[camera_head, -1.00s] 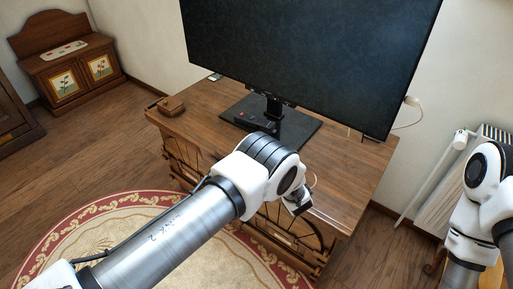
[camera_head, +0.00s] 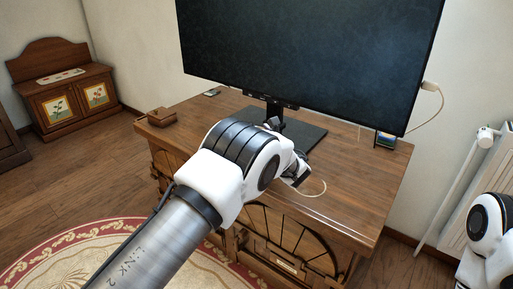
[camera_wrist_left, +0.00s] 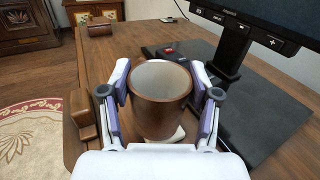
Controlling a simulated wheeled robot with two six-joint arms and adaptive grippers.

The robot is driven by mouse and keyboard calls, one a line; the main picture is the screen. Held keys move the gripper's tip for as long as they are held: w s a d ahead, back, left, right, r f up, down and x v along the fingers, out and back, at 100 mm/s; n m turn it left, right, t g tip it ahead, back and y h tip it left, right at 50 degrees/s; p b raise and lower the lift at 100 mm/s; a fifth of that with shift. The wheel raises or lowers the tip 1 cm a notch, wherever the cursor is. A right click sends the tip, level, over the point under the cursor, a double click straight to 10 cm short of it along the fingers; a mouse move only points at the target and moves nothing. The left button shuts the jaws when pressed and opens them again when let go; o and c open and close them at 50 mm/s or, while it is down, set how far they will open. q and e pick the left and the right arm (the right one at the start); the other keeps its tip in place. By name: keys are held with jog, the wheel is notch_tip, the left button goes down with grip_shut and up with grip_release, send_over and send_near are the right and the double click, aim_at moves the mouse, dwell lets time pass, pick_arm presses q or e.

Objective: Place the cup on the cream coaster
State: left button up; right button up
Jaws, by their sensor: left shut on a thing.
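A brown cup (camera_wrist_left: 161,98) with a pale grey inside stands upright between the fingers of my left gripper (camera_wrist_left: 160,100) in the left wrist view. The gripper is shut on its sides. A cream patch, seemingly the cream coaster (camera_wrist_left: 179,134), shows just below and beside the cup. I cannot tell whether the cup touches it. In the head view my left gripper (camera_head: 296,172) is over the desk, mostly behind my own wrist, and the cup is hidden. A thin cream rim (camera_head: 317,190) shows beside it. My right gripper is out of view.
The wooden desk (camera_head: 345,215) carries a large monitor (camera_head: 310,60) on a dark flat base (camera_head: 305,137), close beyond my left gripper. A small wooden box (camera_head: 162,117) sits at the desk's left corner.

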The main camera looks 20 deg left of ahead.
pick_arm(q)
jog(key=shift+w+a+f+b, duration=0.15)
jog(key=shift+w+a, duration=0.1)
jog(key=shift+w, duration=0.3)
jog(key=shift+w+a+b, duration=0.15)
jog(key=shift+w+a, duration=0.05)
jog(key=shift+w, duration=0.3)
notch_tip(320, 180, down, 3)
jog(key=shift+r+b, duration=0.1)
jog(key=shift+b, duration=0.35)
jog(key=shift+w+f, duration=0.15)
jog(key=shift+f, duration=0.15)
jog(key=shift+r, duration=0.1)
jog(key=shift+f, duration=0.25)
jog(key=o, duration=1.3)
